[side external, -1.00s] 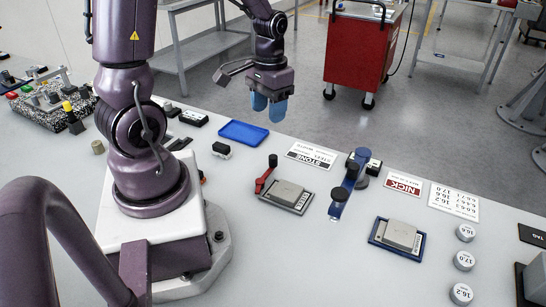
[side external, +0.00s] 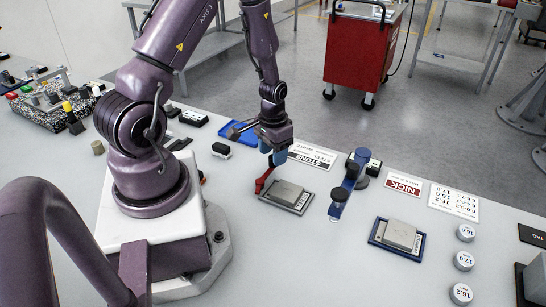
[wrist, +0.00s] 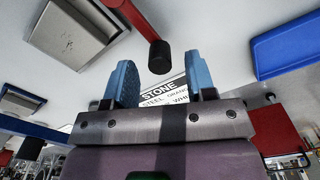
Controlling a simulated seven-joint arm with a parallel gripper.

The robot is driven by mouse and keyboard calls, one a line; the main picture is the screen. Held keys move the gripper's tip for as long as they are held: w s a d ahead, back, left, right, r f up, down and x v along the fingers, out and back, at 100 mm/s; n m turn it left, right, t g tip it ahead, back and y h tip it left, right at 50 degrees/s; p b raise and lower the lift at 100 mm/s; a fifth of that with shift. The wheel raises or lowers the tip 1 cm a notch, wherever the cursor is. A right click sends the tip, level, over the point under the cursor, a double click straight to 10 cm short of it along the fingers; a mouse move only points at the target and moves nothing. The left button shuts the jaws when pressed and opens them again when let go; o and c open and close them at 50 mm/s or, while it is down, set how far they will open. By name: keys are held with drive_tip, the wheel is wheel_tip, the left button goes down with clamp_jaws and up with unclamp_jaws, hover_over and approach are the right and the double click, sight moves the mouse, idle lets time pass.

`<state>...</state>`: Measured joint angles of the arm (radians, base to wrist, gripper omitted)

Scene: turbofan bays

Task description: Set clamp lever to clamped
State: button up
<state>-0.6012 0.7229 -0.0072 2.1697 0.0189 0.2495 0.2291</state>
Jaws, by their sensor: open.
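A red lever (side external: 264,183) with a black knob stands at the left edge of a grey plate fixture (side external: 300,205) holding a light block. In the wrist view the red lever (wrist: 134,17) enters from the top and ends in its black knob (wrist: 159,57). My gripper (side external: 276,157) points down just above the lever's knob end, hiding part of it in the side view. In the wrist view the blue fingertips (wrist: 161,82) are apart, with the knob seen between and beyond them. Nothing is held. Contact with the knob cannot be told.
A blue tray (side external: 236,128) lies behind my gripper. The STONE card (side external: 313,155) is just right of it. A blue arm with black knobs (side external: 347,184) stands further right, then the NICK card (side external: 402,186) and a second block fixture (side external: 399,236).

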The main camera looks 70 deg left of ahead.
drive_tip(key=shift+f, duration=1)
clamp_jaws()
